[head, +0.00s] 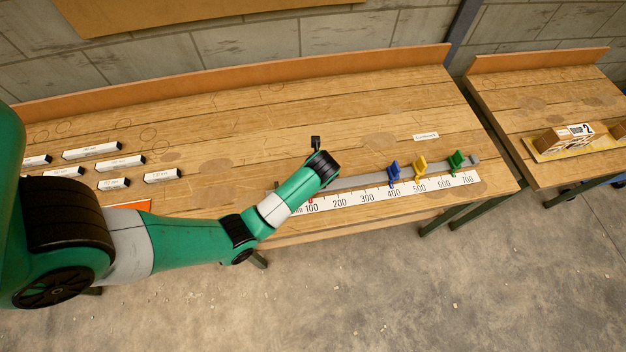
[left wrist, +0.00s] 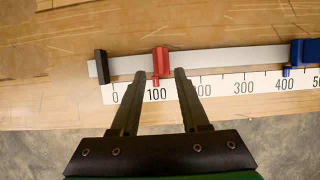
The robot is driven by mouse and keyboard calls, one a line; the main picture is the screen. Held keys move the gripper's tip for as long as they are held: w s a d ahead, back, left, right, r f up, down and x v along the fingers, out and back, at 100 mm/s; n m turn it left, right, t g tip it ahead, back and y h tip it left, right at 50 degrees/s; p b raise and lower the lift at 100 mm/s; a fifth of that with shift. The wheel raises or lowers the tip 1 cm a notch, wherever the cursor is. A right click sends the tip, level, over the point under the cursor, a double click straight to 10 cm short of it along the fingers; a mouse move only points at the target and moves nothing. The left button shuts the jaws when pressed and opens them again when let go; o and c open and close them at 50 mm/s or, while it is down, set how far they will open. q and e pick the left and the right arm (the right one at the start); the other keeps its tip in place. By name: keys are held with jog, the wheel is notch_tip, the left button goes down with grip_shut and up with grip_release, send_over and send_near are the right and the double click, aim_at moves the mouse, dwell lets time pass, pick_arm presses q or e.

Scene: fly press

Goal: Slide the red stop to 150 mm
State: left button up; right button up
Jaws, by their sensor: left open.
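The red stop (left wrist: 160,62) sits on the grey rail (left wrist: 220,59), its pointer at about the 100 mark of the white scale (left wrist: 220,86). In the head view my left arm mostly covers it; a small red bit shows by 100 (head: 310,201). My left gripper (left wrist: 160,72) is open. In the left wrist view its fingertips appear on either side of the stop's lower part, with gaps on both sides; whether they are level with it I cannot tell. My right gripper is in neither view.
Blue (head: 392,171), yellow (head: 419,167) and green (head: 456,161) stops stand farther right on the rail, blue near 400. A dark end block (left wrist: 101,66) closes the rail's left end. Several white labelled bars (head: 92,151) lie at the bench's left. Between red and blue the rail is clear.

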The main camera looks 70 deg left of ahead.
pick_arm(q)
jog(key=b+x, duration=0.2)
jog(key=x, duration=0.6)
jog(key=shift+r, duration=0.1)
grip_shut()
dwell(1.0)
